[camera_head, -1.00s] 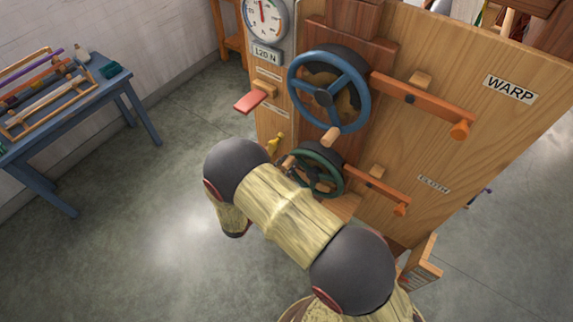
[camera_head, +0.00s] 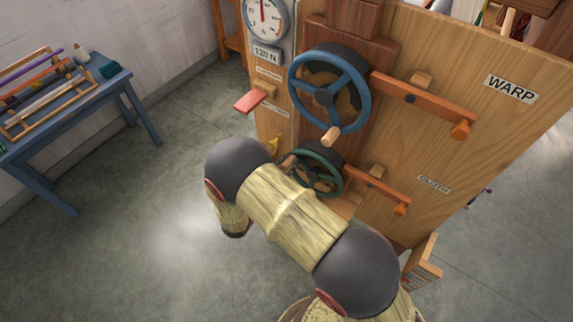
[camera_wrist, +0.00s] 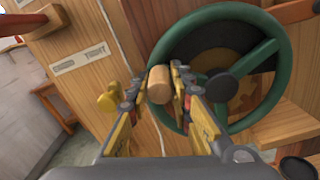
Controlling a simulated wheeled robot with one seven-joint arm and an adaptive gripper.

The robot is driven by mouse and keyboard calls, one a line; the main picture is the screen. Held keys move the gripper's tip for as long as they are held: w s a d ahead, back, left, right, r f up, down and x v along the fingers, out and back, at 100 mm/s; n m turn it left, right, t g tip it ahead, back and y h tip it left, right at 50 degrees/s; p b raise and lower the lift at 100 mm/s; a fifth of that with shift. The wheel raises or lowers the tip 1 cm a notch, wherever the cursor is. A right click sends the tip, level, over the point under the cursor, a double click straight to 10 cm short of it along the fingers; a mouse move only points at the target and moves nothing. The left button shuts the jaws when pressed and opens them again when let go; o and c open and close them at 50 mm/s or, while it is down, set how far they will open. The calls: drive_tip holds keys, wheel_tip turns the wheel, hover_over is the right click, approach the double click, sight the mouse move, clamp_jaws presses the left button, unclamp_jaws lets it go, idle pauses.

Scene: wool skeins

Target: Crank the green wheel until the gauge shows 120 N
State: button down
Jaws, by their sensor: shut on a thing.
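The green wheel (camera_head: 318,171) is low on the wooden panel, partly covered by my arm in the head view. In the wrist view the green wheel (camera_wrist: 271,50) fills the right side, with its pale wooden crank handle (camera_wrist: 160,92) at the rim's left. My gripper (camera_wrist: 163,76) is shut on this handle, one finger on each side. The round gauge (camera_head: 265,15) is at the top, its upper edge cut off by the frame. Its red needle points nearly straight up. A plate (camera_head: 265,53) below it reads 120 N.
A larger blue wheel (camera_head: 323,97) is above the green one. Orange levers (camera_head: 420,101) (camera_head: 378,189) stick out at the right of both wheels. A red paddle (camera_head: 249,101) and a yellow knob (camera_wrist: 108,101) are at the left. A blue table (camera_head: 118,78) stands far left; the floor between is clear.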

drive_tip(key=shift+d+r+m, duration=0.1)
drive_tip(key=shift+r+m, duration=0.2)
drive_tip(key=c, duration=1.6)
unclamp_jaws()
drive_tip(key=shift+s, duration=0.1)
drive_tip(key=shift+c, duration=0.2)
drive_tip(key=shift+o, duration=0.3)
drive_tip(key=v, duration=1.2)
